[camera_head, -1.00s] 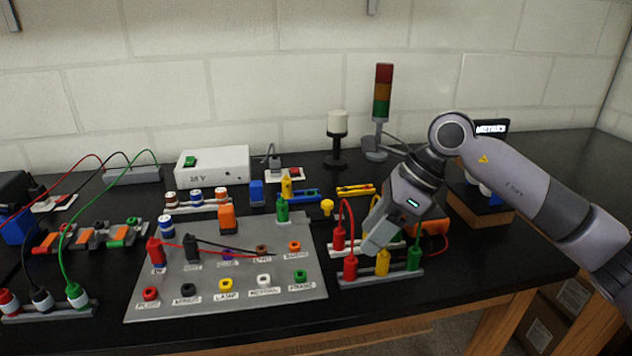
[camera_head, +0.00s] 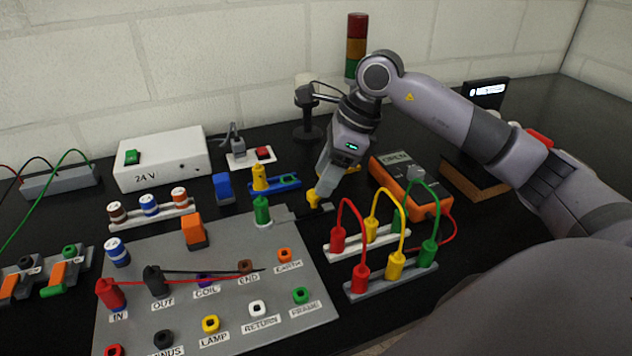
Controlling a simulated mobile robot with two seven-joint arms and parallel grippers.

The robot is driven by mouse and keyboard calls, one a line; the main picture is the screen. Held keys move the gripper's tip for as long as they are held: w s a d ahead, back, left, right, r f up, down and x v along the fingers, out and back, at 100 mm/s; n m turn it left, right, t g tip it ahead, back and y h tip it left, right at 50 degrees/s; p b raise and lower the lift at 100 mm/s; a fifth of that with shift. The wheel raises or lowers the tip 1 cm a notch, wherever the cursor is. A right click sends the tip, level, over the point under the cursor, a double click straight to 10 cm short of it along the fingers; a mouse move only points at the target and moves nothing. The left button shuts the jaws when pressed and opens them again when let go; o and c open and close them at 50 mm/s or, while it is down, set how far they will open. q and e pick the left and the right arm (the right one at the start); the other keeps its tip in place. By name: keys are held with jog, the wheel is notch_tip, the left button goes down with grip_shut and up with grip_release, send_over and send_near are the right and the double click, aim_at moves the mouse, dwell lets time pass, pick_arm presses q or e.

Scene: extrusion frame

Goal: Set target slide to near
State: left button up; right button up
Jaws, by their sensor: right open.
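A yellow knob (camera_head: 313,198), which looks like the handle of the slide, stands beside a short dark rail (camera_head: 322,209) at the right edge of the grey panel (camera_head: 215,278). My right gripper (camera_head: 324,184) points down right at the knob, very close above it. Its jaws are open, but the gap between the fingers is hard to see. I cannot tell whether a finger touches the knob. The gripper hides part of the space behind the knob. My left gripper is not in view.
A green plug (camera_head: 262,210) and a blue piece (camera_head: 289,183) stand left of the gripper. Red, yellow and green cables (camera_head: 396,255) arch close in front, with an orange meter (camera_head: 413,190) to the right. A dark lamp post (camera_head: 307,115) and a stack light (camera_head: 356,45) stand behind.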

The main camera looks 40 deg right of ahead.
aim_at(299, 211)
jog(key=shift+x, duration=1.9)
grip_shut()
jog(key=shift+w+a, duration=0.25)
jog(key=shift+a, duration=0.7)
jog(key=shift+w+a, duration=0.3)
jog(key=shift+a, duration=0.65)
grip_release()
jog(key=shift+d+r, duration=0.1)
jog(key=shift+r, duration=0.05)
